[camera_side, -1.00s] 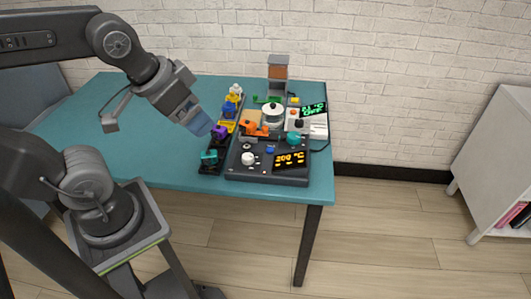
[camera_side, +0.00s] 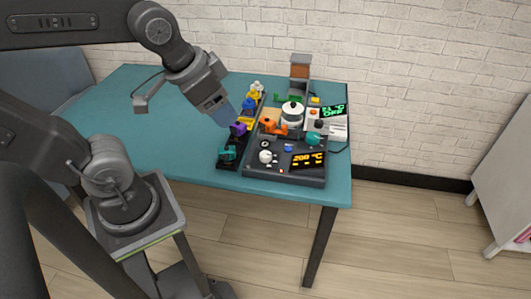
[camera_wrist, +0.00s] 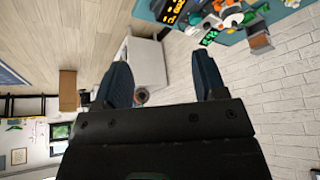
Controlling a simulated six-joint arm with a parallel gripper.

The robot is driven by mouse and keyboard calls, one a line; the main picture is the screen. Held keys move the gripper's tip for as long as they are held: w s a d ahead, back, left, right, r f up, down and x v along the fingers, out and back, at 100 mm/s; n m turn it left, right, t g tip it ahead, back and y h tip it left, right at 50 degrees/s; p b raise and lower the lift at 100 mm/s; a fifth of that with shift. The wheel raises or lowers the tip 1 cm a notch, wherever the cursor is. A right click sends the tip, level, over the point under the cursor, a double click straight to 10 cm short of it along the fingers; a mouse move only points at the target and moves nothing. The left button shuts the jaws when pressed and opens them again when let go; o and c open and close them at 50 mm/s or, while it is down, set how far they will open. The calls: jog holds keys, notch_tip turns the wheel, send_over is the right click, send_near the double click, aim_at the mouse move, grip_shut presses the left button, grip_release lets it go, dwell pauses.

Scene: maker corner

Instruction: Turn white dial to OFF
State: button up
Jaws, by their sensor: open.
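The white dial (camera_side: 265,156) is a round knob on the left part of a dark control panel (camera_side: 262,173) near the table's front edge. Its pointer mark is too small to read. An amber display (camera_side: 308,160) to its right reads about 200 °C. My gripper (camera_side: 226,110) is above the table, up and to the left of the dial and apart from it. In the wrist view my gripper (camera_wrist: 162,78) has its two blue fingers wide apart with nothing between them. The panel's amber display (camera_wrist: 172,12) shows at the top edge there.
A row of coloured parts, with a purple one (camera_side: 238,129) and a teal one (camera_side: 227,153), stands left of the panel. Behind the panel are a white pot (camera_side: 292,114), an orange part (camera_side: 270,124) and a green-lit display (camera_side: 334,111). The table's left side (camera_side: 150,120) is clear.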

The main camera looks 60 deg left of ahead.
jog(key=w+a+f+m+g, duration=0.2)
jog(key=w+a+m, duration=0.1)
jog(key=w+m, duration=0.3)
jog(key=m+g, duration=0.4)
jog(key=m, duration=0.7)
send_over(266, 153)
notch_tip(266, 153, down, 15)
notch_tip(266, 153, down, 13)
jog(key=shift+d+r, duration=0.1)
jog(key=shift+c, duration=0.4)
jog(key=c, duration=0.9)
jog(key=shift+o, duration=0.2)
